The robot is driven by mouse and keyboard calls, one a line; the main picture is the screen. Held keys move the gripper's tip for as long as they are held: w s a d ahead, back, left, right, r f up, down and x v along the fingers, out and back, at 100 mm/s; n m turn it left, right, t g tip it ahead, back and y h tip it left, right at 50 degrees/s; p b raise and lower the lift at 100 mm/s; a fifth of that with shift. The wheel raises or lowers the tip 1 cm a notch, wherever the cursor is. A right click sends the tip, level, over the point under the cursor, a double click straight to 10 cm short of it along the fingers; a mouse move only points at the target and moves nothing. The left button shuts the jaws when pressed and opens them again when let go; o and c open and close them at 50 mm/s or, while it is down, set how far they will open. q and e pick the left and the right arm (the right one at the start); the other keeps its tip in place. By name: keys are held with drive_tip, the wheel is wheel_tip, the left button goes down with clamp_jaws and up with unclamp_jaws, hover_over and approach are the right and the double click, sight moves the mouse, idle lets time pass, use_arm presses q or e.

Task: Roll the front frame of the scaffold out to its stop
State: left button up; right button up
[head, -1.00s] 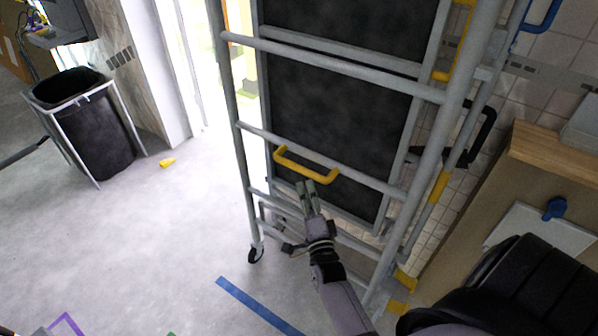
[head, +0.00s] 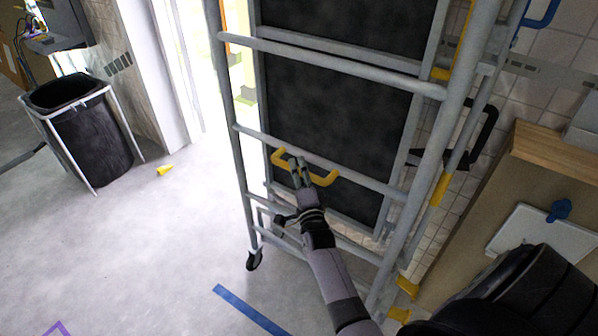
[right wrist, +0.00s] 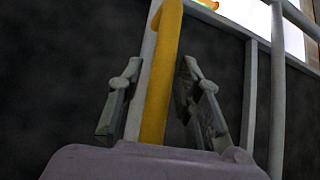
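The front frame (head: 240,140) of the scaffold is a tall grey tube frame with cross rails, standing before dark panels (head: 335,105). A yellow handle (head: 322,180) sits on its middle rail. A caster (head: 254,261) shows at the frame's lower left foot. My right gripper (head: 299,166) is at the handle, covering part of it. In the right wrist view the yellow handle (right wrist: 160,85) runs between the two spread fingers (right wrist: 156,100), with a gap visible on each side. My left gripper is not in view.
Blue tape (head: 250,310) lies on the floor in front of the scaffold. A black bin (head: 85,140) in a white stand is at the left, with a small yellow object (head: 165,170) nearby. A wooden cabinet (head: 490,215) stands at the right.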

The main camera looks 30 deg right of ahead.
clamp_jaws()
idle(0.6)
